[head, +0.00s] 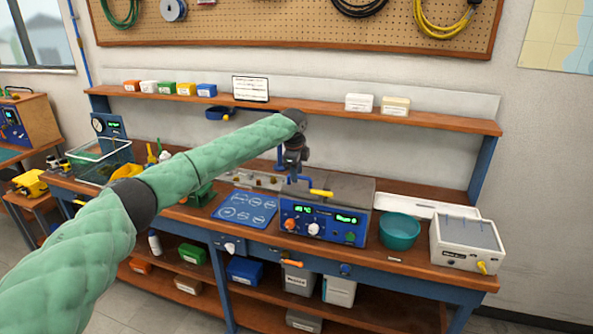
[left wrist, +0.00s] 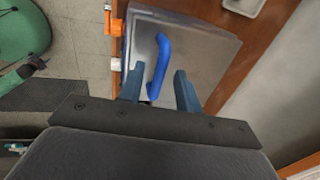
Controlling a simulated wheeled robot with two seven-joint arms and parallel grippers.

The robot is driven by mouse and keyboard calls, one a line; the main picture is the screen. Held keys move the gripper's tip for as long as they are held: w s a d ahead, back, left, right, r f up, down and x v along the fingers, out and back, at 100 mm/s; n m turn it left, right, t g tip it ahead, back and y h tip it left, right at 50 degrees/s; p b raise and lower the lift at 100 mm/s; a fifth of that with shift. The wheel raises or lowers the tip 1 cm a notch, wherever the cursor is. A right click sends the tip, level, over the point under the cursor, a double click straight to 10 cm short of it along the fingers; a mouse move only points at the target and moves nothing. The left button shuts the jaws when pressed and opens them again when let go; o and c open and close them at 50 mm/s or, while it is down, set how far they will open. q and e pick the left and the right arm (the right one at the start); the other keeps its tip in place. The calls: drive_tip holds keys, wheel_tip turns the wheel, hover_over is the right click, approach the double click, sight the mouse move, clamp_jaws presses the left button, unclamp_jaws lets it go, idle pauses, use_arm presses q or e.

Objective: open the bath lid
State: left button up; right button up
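The bath (head: 322,222) is a blue-fronted box with knobs and green displays on the bench. Its grey metal lid (head: 345,187) looks flat and closed, and it fills the middle of the left wrist view (left wrist: 205,50). A bent blue handle (left wrist: 162,55) stands on the lid; part of it shows in the head view (head: 301,180). My left gripper (head: 295,164) is above the lid. In the left wrist view its two fingers (left wrist: 159,88) are apart, with the handle's near end between them; contact cannot be told. My right gripper is not in view.
A teal bowl (head: 399,231) and a white box (head: 466,243) stand right of the bath. A blue mat (head: 246,208) lies to its left. A wooden shelf (head: 330,107) with small boxes runs behind and above. A yellow lever (head: 321,193) sits at the bath's front top.

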use_arm(q)
clamp_jaws()
